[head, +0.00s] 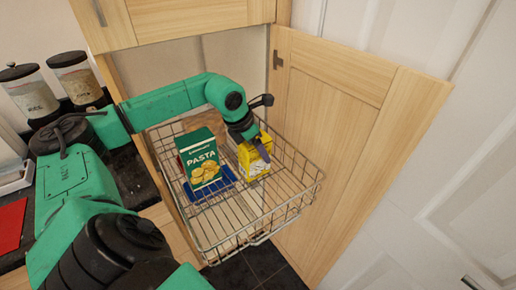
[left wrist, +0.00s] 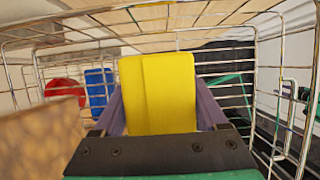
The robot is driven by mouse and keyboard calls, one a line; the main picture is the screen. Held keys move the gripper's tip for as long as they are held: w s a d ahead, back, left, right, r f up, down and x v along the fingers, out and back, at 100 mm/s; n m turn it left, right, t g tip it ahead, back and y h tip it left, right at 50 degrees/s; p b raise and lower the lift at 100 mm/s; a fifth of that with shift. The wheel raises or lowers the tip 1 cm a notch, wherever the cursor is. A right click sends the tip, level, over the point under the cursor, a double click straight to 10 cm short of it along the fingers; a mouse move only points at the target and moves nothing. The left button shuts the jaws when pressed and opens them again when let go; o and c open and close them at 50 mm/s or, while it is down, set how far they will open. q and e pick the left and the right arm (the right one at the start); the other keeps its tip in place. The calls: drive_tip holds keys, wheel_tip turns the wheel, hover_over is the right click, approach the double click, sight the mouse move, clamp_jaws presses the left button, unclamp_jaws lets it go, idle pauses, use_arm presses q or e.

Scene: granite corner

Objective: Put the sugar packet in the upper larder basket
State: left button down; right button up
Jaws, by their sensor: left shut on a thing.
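The yellow sugar packet (head: 254,160) is upright inside the wire larder basket (head: 262,232), toward its back right, beside the pasta box. I cannot tell whether its base touches the basket floor. My left gripper (head: 262,150) reaches down over the basket and is shut on the packet. In the left wrist view, the packet (left wrist: 157,92) stands between the two purple fingers, with basket wires around it. My right gripper is not in view.
A green pasta box (head: 202,160) stands in the basket on a blue item (head: 222,181). The left wrist view shows a red round thing (left wrist: 64,90) and a blurred brown surface close by. A wooden door (head: 335,130) stands open at right. The basket's front is empty.

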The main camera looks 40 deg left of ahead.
sight(245, 143)
use_arm(q)
drive_tip(key=shift+w, duration=0.1)
unclamp_jaws()
drive_tip(key=shift+d+f, duration=0.1)
drive_tip(key=shift+r, duration=0.2)
drive_tip(key=b+v, duration=0.2)
drive_tip(key=v, duration=0.3)
drive_tip(key=shift+b, duration=0.4)
drive_tip(key=v, duration=0.6)
drive_tip(key=shift+r, duration=0.1)
drive_tip(key=shift+s+r, duration=0.3)
drive_tip(key=shift+r, duration=0.05)
